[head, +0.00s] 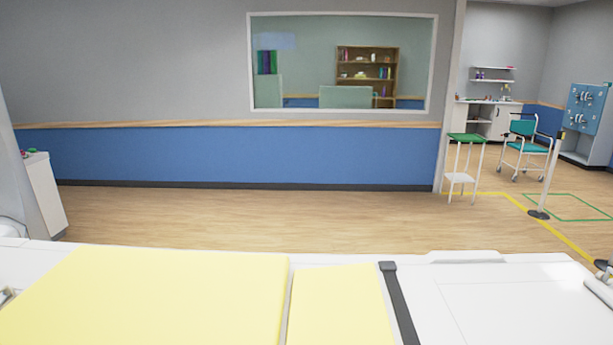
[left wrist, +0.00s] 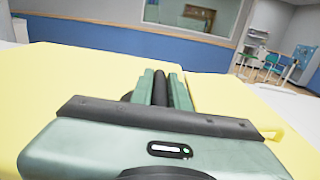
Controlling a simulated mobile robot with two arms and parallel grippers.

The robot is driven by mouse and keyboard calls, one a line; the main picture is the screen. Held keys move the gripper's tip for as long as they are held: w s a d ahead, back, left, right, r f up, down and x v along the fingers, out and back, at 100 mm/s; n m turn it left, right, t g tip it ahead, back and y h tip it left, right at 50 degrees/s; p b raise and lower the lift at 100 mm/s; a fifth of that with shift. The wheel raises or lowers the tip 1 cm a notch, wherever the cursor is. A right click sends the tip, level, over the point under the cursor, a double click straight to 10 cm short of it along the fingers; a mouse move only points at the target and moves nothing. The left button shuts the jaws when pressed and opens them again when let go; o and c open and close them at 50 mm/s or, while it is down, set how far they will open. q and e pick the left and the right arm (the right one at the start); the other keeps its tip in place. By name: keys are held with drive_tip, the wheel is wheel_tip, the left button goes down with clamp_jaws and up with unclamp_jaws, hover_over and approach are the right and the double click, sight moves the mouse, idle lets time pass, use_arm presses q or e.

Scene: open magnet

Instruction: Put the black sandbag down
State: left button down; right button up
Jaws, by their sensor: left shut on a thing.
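My left gripper (left wrist: 162,88) shows in the left wrist view, low over a yellow pad. Its two green fingers are shut on a dark thing, the black sandbag (left wrist: 160,90), of which only a narrow strip shows between them. The rest of it is hidden by the gripper body. I cannot tell whether it touches the pad. The yellow pad (head: 150,300) lies on a white table in the head view, with a smaller yellow pad (head: 340,305) to its right. Neither gripper shows in the head view.
A dark strap (head: 397,300) crosses the white table (head: 490,305) right of the pads. The pads look bare in the head view. Beyond are a wood floor, a wall with a window (head: 340,65), a green-topped stand (head: 466,140) and a wheeled chair (head: 524,135).

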use_arm(q)
drive_tip(key=s, duration=0.3)
drive_tip(key=shift+s+d+f, duration=0.1)
drive_tip(key=shift+d+f, duration=0.1)
idle(0.4)
